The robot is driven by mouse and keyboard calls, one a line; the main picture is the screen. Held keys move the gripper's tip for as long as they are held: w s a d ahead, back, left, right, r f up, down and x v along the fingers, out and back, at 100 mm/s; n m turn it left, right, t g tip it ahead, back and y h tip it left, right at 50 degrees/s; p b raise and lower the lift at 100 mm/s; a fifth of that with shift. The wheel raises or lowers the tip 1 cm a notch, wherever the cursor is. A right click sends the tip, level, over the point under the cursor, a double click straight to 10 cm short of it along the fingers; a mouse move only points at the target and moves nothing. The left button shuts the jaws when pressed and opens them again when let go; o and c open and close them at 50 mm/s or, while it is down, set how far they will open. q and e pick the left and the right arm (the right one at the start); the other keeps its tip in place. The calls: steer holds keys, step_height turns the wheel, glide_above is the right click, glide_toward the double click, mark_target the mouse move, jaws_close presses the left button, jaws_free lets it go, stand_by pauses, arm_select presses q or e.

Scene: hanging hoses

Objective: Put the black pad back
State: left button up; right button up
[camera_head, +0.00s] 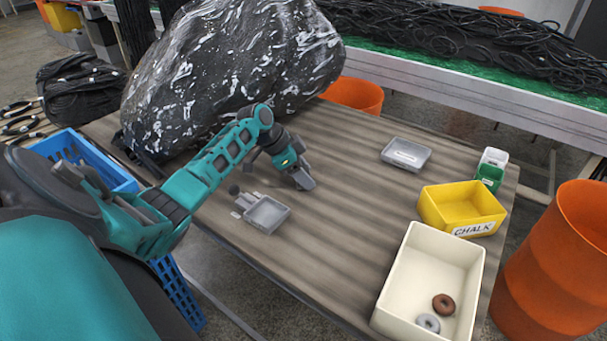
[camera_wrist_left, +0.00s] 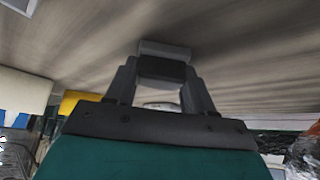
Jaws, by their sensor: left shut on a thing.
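My left gripper (camera_head: 302,182) is low over the middle of the table, to the right of a small grey tray. In the left wrist view its two fingers (camera_wrist_left: 161,92) are shut on a dark block, which I take for the black pad (camera_wrist_left: 162,69). A lighter grey piece shows just beyond the block; I cannot tell if it is part of it. In the head view the held block is small and mostly merges with the fingers. I cannot tell whether it touches the table. My right gripper is not in view.
The small grey tray (camera_head: 267,215) has small grey pieces beside it. A labelled grey tray (camera_head: 407,153), a yellow CHALK box (camera_head: 462,207), a cream box (camera_head: 428,275) with two rings and small containers (camera_head: 490,170) stand right. A large dark rock (camera_head: 230,70) is behind. Mid-table is clear.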

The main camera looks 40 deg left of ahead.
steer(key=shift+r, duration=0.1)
arm_select(q)
steer(key=shift+f, duration=0.15)
steer(key=o, duration=1)
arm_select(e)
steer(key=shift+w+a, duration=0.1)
arm_select(q)
steer(key=shift+r, duration=0.3)
steer(key=p+v, duration=0.2)
steer(key=v, duration=0.9)
steer(key=shift+r, duration=0.35)
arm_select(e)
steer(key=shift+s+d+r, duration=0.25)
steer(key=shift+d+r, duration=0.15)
